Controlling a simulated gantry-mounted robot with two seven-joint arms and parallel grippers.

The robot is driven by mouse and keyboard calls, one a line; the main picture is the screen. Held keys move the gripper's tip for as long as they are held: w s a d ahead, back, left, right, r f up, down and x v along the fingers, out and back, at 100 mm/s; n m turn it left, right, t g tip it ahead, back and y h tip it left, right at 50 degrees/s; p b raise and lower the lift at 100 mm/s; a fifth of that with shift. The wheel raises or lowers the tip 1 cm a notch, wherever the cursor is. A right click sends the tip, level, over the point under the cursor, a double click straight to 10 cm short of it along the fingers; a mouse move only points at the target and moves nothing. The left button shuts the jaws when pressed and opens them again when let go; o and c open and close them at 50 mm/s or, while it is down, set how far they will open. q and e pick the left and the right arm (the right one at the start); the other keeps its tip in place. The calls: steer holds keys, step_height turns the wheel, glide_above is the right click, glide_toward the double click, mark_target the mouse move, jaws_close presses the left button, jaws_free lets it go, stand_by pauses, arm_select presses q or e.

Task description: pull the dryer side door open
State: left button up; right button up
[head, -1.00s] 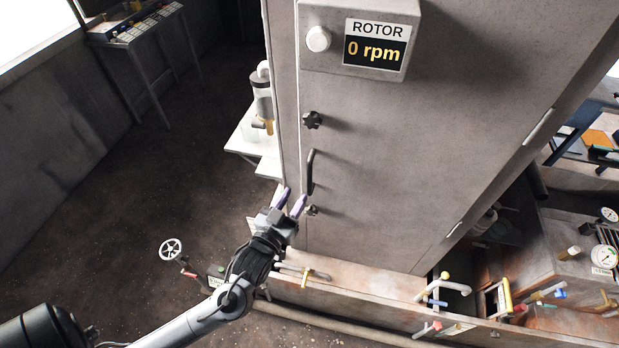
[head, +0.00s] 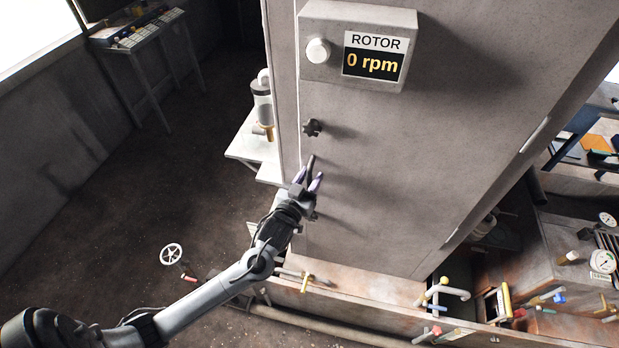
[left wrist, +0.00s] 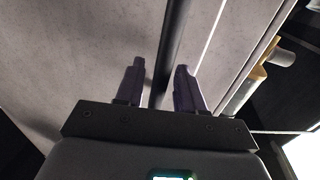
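The dryer side door (head: 410,170) is a tall grey metal panel and looks shut, flush in its frame. In the left wrist view the handle (left wrist: 174,35) runs between the two purple-grey fingers of the left gripper (left wrist: 160,66), with a visible gap on the left finger's side and less room on the right finger's side. The gripper is open around the bar. My right gripper is not in view.
A rotor box (head: 358,45) reading 0 rpm sticks out above the handle. A white side table (head: 250,150) with a bottle stands left of the dryer. Pipes and valves (head: 440,290) line the base below. The floor (head: 130,210) to the left is largely clear.

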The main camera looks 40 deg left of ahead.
arm_select(q)
steer(key=shift+c, duration=0.3)
jaws_close()
